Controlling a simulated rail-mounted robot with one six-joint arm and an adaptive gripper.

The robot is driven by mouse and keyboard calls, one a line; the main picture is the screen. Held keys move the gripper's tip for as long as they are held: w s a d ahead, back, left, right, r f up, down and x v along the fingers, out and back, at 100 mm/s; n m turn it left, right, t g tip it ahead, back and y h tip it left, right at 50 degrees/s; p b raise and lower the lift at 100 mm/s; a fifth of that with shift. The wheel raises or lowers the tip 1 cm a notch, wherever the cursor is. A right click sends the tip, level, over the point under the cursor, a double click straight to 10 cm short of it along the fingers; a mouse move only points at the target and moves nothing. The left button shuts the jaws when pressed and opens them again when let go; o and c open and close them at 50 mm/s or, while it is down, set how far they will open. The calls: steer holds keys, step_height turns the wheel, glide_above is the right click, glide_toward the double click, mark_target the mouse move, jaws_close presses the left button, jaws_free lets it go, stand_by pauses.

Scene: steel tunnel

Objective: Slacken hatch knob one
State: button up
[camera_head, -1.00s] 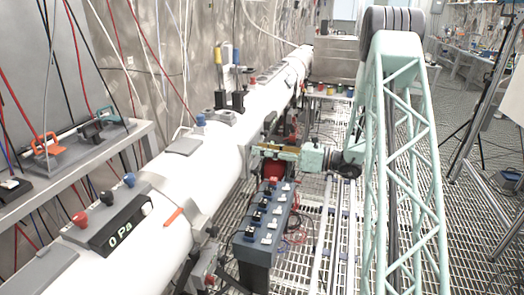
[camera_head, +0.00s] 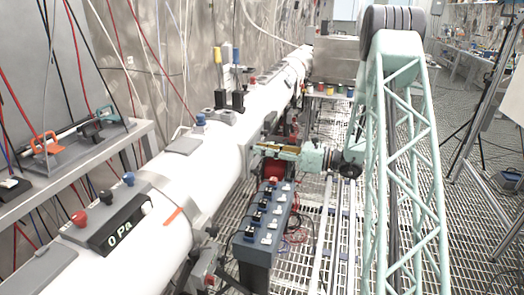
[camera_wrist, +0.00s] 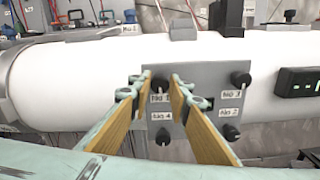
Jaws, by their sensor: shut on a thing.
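The hatch plate (camera_wrist: 201,77) is a grey panel on the side of the white tube, with several dark knobs labelled by number. Knob one (camera_wrist: 160,86) is at its upper left, above the "No 1" label, partly hidden by my fingers. My gripper (camera_wrist: 161,81) has its two yellow-brown padded fingers on either side of knob one, closed on it. In the head view my gripper (camera_head: 275,151) reaches left to the tube's side; the knob is hidden there.
Other knobs sit close by: knob three (camera_wrist: 240,79) and knob two (camera_wrist: 231,132) at right. A dark box with a green display (camera_wrist: 299,82) is further right. In the head view a grey box with switches (camera_head: 262,222) stands below my gripper.

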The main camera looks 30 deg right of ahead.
steer(key=shift+s+a+f+n+b, duration=0.15)
steer(key=shift+n+b, duration=1.35)
steer(key=shift+n, duration=5.6)
steer(key=shift+w+d+f+n+b, duration=0.1)
steer(key=shift+n+b, duration=1.4)
steer(key=shift+n, duration=5.6)
steer(key=o, duration=0.9)
steer(key=shift+c, duration=0.2)
steer(key=shift+s, duration=0.15)
